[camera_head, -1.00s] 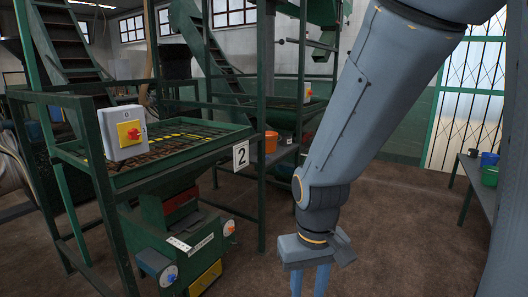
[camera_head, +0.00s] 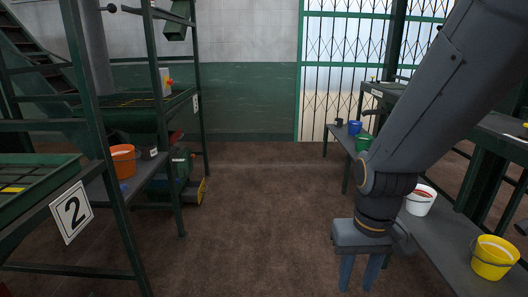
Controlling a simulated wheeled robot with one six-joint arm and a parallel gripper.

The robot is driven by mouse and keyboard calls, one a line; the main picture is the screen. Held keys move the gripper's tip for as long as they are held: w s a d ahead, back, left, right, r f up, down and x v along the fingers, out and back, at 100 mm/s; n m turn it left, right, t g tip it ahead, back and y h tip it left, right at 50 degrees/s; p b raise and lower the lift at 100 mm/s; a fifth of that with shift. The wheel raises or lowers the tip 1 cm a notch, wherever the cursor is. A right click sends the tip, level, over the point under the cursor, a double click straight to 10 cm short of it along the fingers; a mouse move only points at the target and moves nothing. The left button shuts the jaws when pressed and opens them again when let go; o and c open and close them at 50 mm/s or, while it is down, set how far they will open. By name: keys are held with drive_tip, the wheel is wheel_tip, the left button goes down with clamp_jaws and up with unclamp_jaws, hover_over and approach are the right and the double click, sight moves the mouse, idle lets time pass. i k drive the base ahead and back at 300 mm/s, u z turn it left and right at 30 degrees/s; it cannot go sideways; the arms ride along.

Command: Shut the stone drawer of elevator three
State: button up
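My gripper (camera_head: 359,274) hangs low at the right of the middle, over the brown floor. Its two fingers are apart with nothing visible between them. Beyond the machine labelled 2, a green machine (camera_head: 176,108) stands at the left against the back wall. Its number plate (camera_head: 195,103) is edge-on and I cannot read it. A small yellow part (camera_head: 201,189) shows low on this machine, far from my gripper. It may be a drawer front, but I cannot tell whether it is open or shut.
The number 2 plate (camera_head: 71,212) is on the near left frame. An orange bucket (camera_head: 123,161) sits on a shelf behind it. At the right, a bench (camera_head: 437,248) holds white (camera_head: 420,203) and yellow (camera_head: 495,258) buckets. The floor (camera_head: 255,215) between is clear.

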sight(196, 192)
drive_tip(key=z, duration=0.45)
drive_tip(key=i, duration=3.55)
drive_tip(key=u, duration=1.35)
drive_tip(key=i, duration=0.8)
drive_tip(key=z, duration=0.3)
drive_tip(key=k, duration=1.1)
drive_tip(key=u, duration=0.05)
drive_tip(key=i, duration=0.65)
drive_tip(key=u, duration=0.6)
